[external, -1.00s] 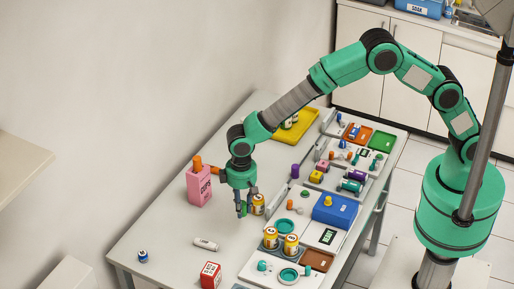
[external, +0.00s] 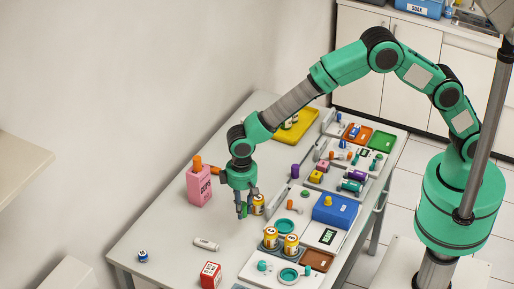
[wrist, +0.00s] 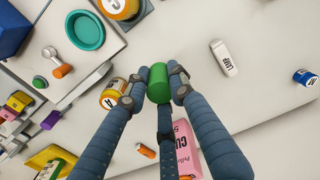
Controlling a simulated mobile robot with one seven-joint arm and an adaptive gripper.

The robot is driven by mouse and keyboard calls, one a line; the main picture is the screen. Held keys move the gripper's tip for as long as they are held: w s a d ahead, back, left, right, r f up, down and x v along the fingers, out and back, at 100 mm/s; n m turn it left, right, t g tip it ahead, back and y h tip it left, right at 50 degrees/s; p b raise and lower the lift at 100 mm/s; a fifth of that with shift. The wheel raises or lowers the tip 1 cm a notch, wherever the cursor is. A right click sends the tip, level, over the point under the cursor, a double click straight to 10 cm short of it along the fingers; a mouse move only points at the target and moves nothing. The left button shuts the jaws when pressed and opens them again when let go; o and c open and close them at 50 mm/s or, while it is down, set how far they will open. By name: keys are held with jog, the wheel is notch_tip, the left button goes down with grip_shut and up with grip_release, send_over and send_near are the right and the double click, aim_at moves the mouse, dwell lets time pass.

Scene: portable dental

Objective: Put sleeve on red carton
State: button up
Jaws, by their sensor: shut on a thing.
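The red carton (external: 210,275), with a white label, stands near the front edge of the table in the external view. A white rounded piece that may be the sleeve (external: 206,244) lies on the table just behind it. It also shows in the wrist view (wrist: 224,58), with dark lettering. My gripper (external: 244,210) is low over the table, behind and right of the white piece. Its fingers are shut on a green cylinder (wrist: 158,84), which is apart from the white piece and the carton. The carton is not in the wrist view.
A yellow can (external: 258,204) stands close beside my fingers. A pink CUPS box (external: 199,187) stands at the back left. A blue-and-white can (external: 142,256) stands at the front left. Several trays and cans fill the right side. The table's left middle is clear.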

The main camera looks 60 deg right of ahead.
jog(key=s+a+r+n+p, duration=0.1)
jog(key=s+a+r+p, duration=0.1)
jog(key=s+a+p, duration=0.8)
jog(key=shift+s+a+r, duration=0.4)
jog(key=shift+s+a, duration=0.75)
jog(key=shift+a, duration=0.45)
jog(key=shift+w+a, duration=0.1)
send_over(210, 269)
jog(key=shift+f, duration=0.8)
jog(key=shift+f, duration=0.1)
jog(key=shift+f, duration=1.6)
jog(key=shift+f, duration=0.1)
